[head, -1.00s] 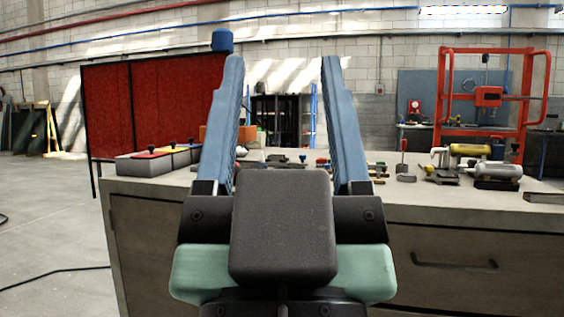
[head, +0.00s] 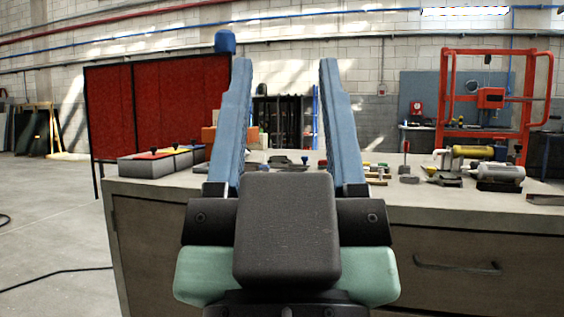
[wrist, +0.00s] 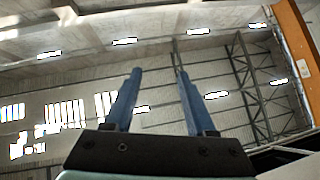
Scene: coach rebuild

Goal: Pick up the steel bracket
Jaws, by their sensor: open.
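My gripper (head: 286,68) is open and empty, with its two blue fingers pointing up in front of the workbench (head: 455,214) in the head view. In the wrist view the gripper (wrist: 156,73) has only the ceiling and windows behind its fingers. Several small metal and coloured items (head: 290,162) lie on the bench top between and beyond the fingers. I cannot tell which of them, if any, is the steel bracket. My gripper hides part of the bench top.
Boxes with coloured tops (head: 155,163) stand at the bench's left end. A yellow cylinder (head: 472,151) and a grey cylinder (head: 500,172) lie at the right. A red frame (head: 441,90) rises behind them. Open floor (head: 50,230) lies left of the bench.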

